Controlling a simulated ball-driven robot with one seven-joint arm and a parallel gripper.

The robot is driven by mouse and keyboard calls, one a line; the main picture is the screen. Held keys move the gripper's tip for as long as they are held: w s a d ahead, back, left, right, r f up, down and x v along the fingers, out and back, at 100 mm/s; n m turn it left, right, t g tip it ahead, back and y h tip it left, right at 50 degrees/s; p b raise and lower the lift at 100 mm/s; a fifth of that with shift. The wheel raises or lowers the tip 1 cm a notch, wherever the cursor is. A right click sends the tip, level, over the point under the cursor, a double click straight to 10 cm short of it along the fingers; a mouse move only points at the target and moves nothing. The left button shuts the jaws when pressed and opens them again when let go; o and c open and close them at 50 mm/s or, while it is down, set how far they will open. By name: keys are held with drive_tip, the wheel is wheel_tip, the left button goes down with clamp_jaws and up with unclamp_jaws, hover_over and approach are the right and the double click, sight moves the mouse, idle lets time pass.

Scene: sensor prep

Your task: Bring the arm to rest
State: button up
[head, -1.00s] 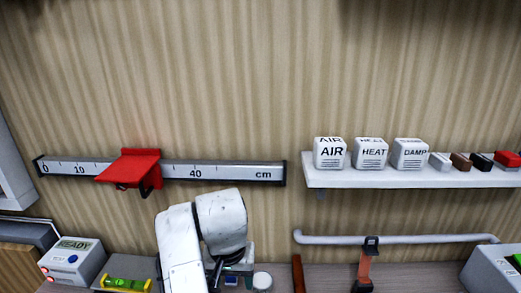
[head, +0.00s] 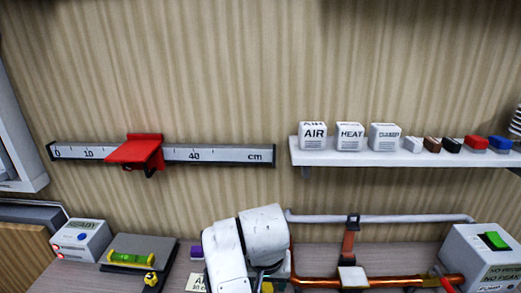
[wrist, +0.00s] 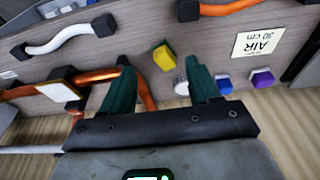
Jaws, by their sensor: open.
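My white arm (head: 245,245) is folded low in the bottom middle of the head view, in front of the bench. In that view its end is hidden behind the links or below the frame edge. In the wrist view my gripper (wrist: 159,72) is open, with two green fingers apart and nothing held between them. Beyond the fingers the bench shows a yellow block (wrist: 164,56), a blue block (wrist: 224,85), a purple block (wrist: 262,78) and a card (wrist: 258,42) reading AIR 30 cm.
A ruler rail (head: 220,154) with a red slider (head: 134,149) is on the wall. A shelf (head: 350,158) holds labelled white cubes and small coloured blocks. A copper pipe (head: 385,282) runs to a pump box (head: 490,262) at right. A READY box (head: 80,240) stands left.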

drive_tip(key=shift+t+h, duration=0.3)
drive_tip(key=shift+t, duration=0.2)
drive_tip(key=s+d+f, duration=0.1)
drive_tip(key=d, duration=0.3)
drive_tip(key=d+f, duration=0.2)
drive_tip(key=d, duration=0.1)
drive_tip(key=s+d+f, duration=0.1)
drive_tip(key=d, duration=0.3)
drive_tip(key=shift+s+d+f, duration=0.3)
drive_tip(key=shift+f, duration=0.1)
drive_tip(key=s+d+f+t, duration=0.1)
drive_tip(key=s+d+f, duration=0.3)
drive_tip(key=s+d, duration=0.8)
drive_tip(key=s+d+f+g, duration=0.1)
drive_tip(key=s+f, duration=0.2)
drive_tip(key=s, duration=0.5)
drive_tip(key=s+d+f+g, duration=0.1)
drive_tip(key=s+f, duration=0.1)
drive_tip(key=s, duration=0.7)
drive_tip(key=shift+s+d+f+g+y, duration=0.15)
drive_tip(key=shift+s+f+g+y, duration=0.15)
drive_tip(key=shift+f+g+y, duration=0.1)
